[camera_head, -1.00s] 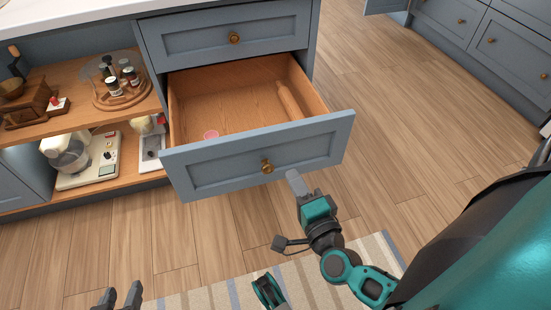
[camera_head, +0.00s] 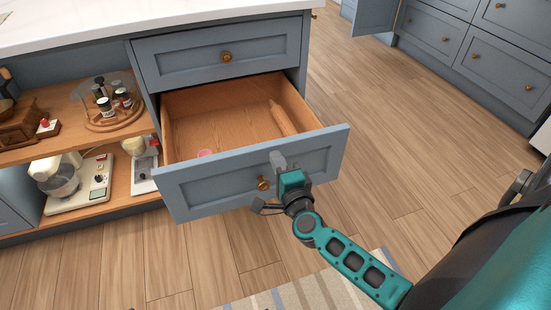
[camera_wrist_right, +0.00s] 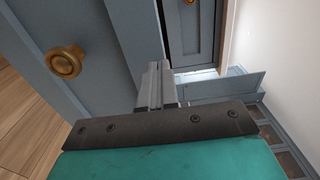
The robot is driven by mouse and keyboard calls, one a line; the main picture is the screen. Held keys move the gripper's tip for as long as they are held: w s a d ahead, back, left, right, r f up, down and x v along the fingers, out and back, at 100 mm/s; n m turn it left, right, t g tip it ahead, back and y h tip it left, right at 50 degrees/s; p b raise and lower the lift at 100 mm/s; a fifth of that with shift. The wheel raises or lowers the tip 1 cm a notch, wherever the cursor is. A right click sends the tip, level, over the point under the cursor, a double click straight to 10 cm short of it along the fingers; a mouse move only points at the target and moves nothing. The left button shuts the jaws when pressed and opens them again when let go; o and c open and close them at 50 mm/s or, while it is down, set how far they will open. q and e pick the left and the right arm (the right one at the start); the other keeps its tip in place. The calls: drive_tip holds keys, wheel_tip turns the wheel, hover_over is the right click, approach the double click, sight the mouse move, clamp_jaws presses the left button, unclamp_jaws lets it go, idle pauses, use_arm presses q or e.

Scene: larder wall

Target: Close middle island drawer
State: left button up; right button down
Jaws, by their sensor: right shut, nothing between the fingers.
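The middle island drawer (camera_head: 222,172) is pulled well out below a shut top drawer. Its blue-grey front has a round brass knob (camera_head: 263,184), which also shows in the right wrist view (camera_wrist_right: 65,62). A wooden rolling pin (camera_head: 283,118) and a small pink item (camera_head: 204,153) lie inside. My right gripper (camera_head: 277,158) is shut and empty, in front of the drawer front, just right of the knob and near the upper edge. Its closed fingers also show in the right wrist view (camera_wrist_right: 156,85). I cannot tell whether they touch the panel. My left gripper is out of view.
Open shelves at left hold a spice turntable (camera_head: 113,112), a coffee grinder (camera_head: 22,125) and a mixer (camera_head: 62,178). A striped rug (camera_head: 300,295) lies on the floor below. Wooden floor right of the island is clear up to the far cabinets (camera_head: 500,55).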

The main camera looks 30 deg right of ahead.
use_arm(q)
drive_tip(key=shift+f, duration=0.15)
use_arm(e)
drive_tip(key=shift+x, duration=0.8)
drive_tip(key=shift+w, duration=0.1)
